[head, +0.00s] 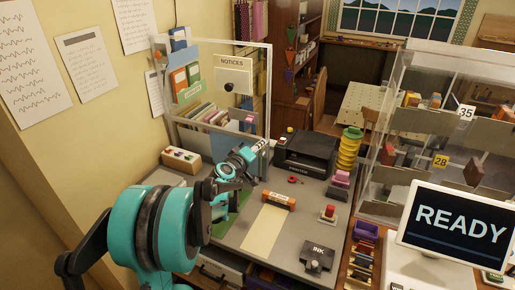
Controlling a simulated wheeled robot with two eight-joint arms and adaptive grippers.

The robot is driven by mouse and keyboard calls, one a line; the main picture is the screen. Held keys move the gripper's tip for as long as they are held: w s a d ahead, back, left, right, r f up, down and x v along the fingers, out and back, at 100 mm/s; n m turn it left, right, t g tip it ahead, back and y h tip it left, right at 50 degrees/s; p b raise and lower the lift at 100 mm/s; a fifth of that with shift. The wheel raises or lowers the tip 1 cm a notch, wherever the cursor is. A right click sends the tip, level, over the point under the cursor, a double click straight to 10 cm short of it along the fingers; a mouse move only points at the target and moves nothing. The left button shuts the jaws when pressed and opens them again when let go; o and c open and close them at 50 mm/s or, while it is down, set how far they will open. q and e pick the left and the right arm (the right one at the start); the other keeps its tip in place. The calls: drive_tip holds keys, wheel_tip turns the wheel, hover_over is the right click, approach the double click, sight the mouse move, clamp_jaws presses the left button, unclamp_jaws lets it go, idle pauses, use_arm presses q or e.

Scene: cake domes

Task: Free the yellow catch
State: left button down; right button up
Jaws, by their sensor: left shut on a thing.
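My left gripper (259,151) is over the desk, in front of the clear-fronted notice case (268,100) and just left of the black printer (310,147). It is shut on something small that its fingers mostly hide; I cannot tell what. A small yellow spot (290,129) shows on the printer's back left top, apart from the gripper. I cannot tell whether this is the yellow catch, and no other catch is clear. The case holds folders and a NOTICES card (233,66) with a black knob. My right gripper is not in view.
On the grey desk (229,240) are an orange block (279,201), a cream sheet (262,231), red-topped stamps (328,212), an INK box (317,255) and a tan block (181,160). A yellow ribbed stack (348,151) stands behind. A clear shelf case and READY screen (455,228) stand right.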

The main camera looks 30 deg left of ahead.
use_arm(q)
drive_tip(key=shift+s+d+f, duration=0.1)
drive_tip(key=shift+d+f, duration=0.2)
drive_tip(key=c, duration=1.2)
unclamp_jaws()
drive_tip(key=shift+o, duration=0.2)
drive_tip(key=shift+r, duration=0.1)
drive_tip(key=a+v, duration=0.1)
drive_tip(key=v, duration=1)
drive_tip(key=shift+s+d+r, duration=0.2)
drive_tip(key=shift+s+d, duration=0.25)
